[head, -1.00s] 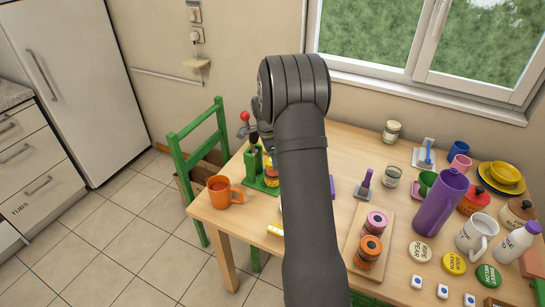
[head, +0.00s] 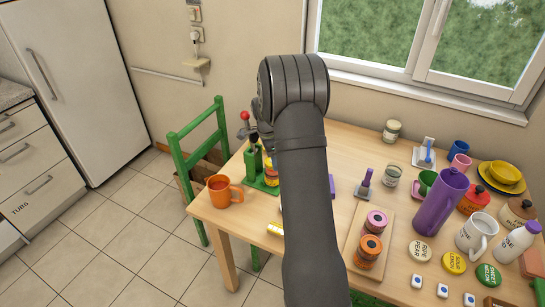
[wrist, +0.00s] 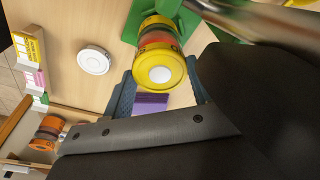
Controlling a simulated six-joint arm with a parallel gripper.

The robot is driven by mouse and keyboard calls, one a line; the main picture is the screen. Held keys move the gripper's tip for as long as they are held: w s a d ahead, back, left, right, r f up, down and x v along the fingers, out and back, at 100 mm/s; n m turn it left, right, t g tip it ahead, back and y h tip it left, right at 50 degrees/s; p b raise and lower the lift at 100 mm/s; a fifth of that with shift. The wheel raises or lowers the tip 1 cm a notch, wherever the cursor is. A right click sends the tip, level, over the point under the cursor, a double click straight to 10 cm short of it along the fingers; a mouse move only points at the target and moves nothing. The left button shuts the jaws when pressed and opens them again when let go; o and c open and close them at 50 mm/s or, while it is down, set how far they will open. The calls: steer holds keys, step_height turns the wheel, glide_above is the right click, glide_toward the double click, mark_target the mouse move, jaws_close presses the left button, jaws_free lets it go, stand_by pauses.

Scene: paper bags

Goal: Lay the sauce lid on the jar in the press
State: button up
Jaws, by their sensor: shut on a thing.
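My gripper (wrist: 161,68) is shut on a yellow lid with a white centre (wrist: 160,74), held between its two fingertips. Beyond the lid in the wrist view is a jar with a red-orange and yellow side (wrist: 158,38), in line with it. I cannot tell whether lid and jar touch. The jar stands at the green press (wrist: 132,24). In the head view, the press (head: 253,165) has a red-knobbed lever, and part of the jar (head: 271,177) shows beside my arm. My arm hides the gripper's fingertips and the lid there.
An orange mug (head: 222,190) stands left of the press, near the table edge. A white disc (wrist: 94,60) lies on the table, with small boxes (wrist: 30,48) beyond. A purple block (wrist: 151,103) is near my fingers. Jars, lids and crockery crowd the table's right side.

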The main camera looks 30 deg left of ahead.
steer(key=shift+f, duration=0.7)
steer(key=o, duration=1)
steer(key=shift+o, duration=0.2)
steer(key=shift+r, duration=0.2)
steer(key=shift+s+a+r, duration=0.1)
steer(key=shift+r, duration=1.1)
steer(key=shift+s+a+r, duration=0.1)
steer(key=shift+r, duration=1.05)
step_height(320, 180, up, 17)
steer(key=s+a, duration=0.1)
steer(key=shift+s+a+r, duration=0.15)
steer(key=shift+s+a, duration=0.05)
steer(key=shift+a, duration=0.1)
